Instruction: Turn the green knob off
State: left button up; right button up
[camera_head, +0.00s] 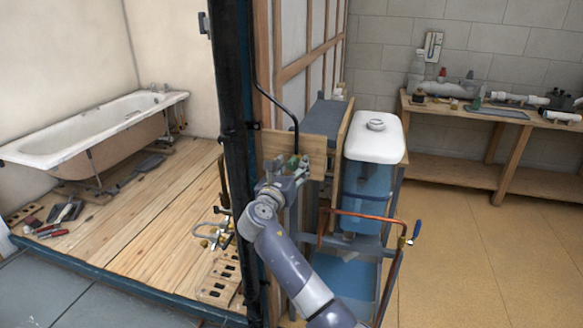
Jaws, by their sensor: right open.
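The green knob (293,160) shows as a small green spot in front of a wooden board (315,148), at the end of a black pipe that comes down from above. My right gripper (296,168) is at the knob, with its open fingers pointing toward it. The gripper partly hides the knob, and I cannot tell whether the fingers touch it or which way the knob is turned. My left gripper is not in view.
A water tank with a white lid (376,138) stands right of the board, with a copper pipe and a blue-handled valve (416,230) in front. A dark post (236,130) rises close on the left. A bathtub (90,130) is far left; a workbench (490,118) stands back right.

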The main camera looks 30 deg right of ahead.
jog(key=c, duration=1.1)
